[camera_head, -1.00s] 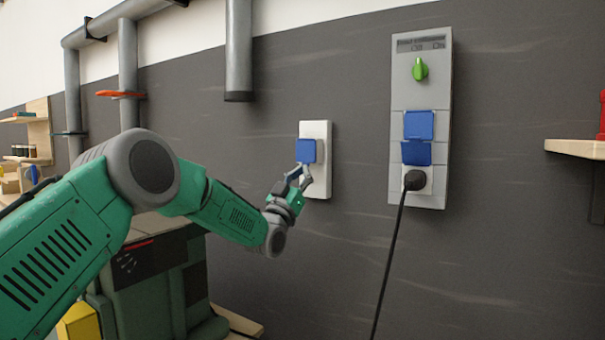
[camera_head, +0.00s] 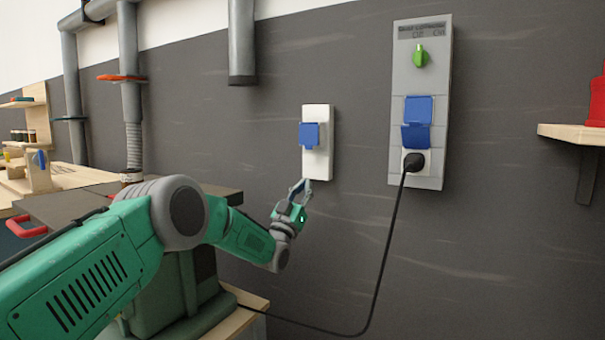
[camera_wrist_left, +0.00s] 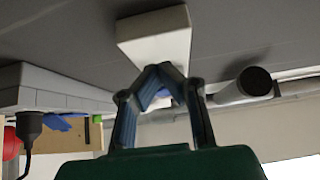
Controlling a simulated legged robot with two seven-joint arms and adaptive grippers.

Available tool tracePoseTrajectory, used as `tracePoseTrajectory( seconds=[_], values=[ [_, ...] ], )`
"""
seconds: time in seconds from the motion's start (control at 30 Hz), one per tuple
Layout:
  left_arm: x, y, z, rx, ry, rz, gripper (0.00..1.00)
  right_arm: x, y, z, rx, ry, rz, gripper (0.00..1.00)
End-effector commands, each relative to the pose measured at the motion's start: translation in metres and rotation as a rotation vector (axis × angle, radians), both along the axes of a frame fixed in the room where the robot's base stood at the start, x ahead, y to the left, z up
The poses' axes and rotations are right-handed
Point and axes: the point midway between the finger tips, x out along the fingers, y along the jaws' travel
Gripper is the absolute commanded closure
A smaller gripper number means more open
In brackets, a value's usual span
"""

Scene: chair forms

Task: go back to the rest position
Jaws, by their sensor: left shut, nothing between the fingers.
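My left gripper (camera_head: 300,187) is in front of the dark wall, just below the white wall box (camera_head: 318,165) with a blue cover (camera_head: 310,135). Its fingers are shut and hold nothing. In the left wrist view the fingertips (camera_wrist_left: 160,68) meet in front of the white box (camera_wrist_left: 155,35), hiding part of its blue cover. I cannot tell from these views whether the fingers touch the box. My right gripper is not in view.
A grey panel (camera_head: 433,60) with a green knob and blue covers is on the wall to the right. A black plug (camera_head: 413,162) sits in its lower socket, its cable hanging to the floor side. A wooden shelf (camera_head: 575,133) is at far right; a workbench (camera_head: 75,178) is at left.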

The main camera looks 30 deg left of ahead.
Motion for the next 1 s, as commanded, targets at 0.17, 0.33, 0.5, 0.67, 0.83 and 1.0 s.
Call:
tracePoseTrajectory(
  seconds=[0.17, 0.33, 0.5, 0.67, 0.83, 1.0],
  values=[
    [0.003, -0.001, -0.008, -0.001, -0.002, -0.001, 1.00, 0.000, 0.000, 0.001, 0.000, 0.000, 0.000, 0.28],
    [0.003, -0.004, -0.017, -0.003, 0.023, -0.005, 1.00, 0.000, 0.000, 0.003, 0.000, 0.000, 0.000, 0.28],
    [-0.003, -0.033, -0.081, -0.020, 0.237, -0.032, 1.00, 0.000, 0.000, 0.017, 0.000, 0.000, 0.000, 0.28],
    [-0.046, -0.072, -0.185, -0.028, 0.587, -0.064, 1.00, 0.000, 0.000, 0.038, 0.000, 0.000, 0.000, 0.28],
    [-0.130, -0.100, -0.281, -0.016, 0.955, -0.079, 1.00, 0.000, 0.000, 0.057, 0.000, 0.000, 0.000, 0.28],
    [-0.242, -0.112, -0.349, 0.015, 1.306, -0.078, 1.00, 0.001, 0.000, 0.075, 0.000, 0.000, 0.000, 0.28]
  ],
)
